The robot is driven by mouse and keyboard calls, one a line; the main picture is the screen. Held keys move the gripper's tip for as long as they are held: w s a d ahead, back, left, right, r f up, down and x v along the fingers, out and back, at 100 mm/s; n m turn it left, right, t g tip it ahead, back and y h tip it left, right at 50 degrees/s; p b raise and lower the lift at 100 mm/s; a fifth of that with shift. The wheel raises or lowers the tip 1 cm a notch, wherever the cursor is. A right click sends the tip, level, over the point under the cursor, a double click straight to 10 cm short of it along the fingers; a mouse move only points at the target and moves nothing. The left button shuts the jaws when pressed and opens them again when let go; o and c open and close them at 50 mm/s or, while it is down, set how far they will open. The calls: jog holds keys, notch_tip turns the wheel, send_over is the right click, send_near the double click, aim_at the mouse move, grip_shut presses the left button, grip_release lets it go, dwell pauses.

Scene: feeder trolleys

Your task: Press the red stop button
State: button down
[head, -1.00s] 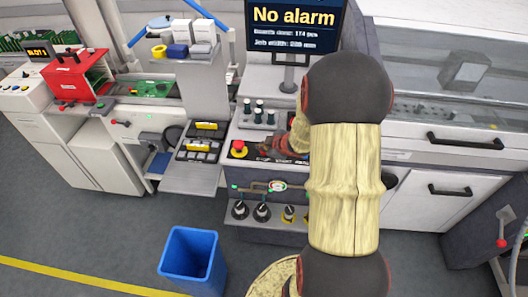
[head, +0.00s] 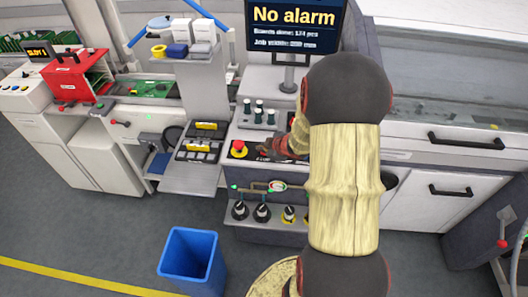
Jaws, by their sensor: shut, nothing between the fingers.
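The red stop button (head: 239,146) sits on a yellow base at the left end of the machine's control panel. It is clear of any cover. My gripper (head: 264,146) is shut and empty, small in view, just right of the button. A small gap seems to separate them in the picture, but I cannot tell their difference in height. My arm hides the right part of the panel.
A screen (head: 291,25) reading "No alarm" stands behind the panel. Several dark green-topped nozzles (head: 259,112) stand behind the button. A tray (head: 203,142) is to its left. A blue bin (head: 190,262) stands on the floor.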

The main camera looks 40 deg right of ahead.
jog(key=shift+r+p, duration=0.85)
jog(key=shift+p, duration=0.15)
notch_tip(320, 180, up, 5)
jog(key=p, duration=0.5)
dwell(0.6)
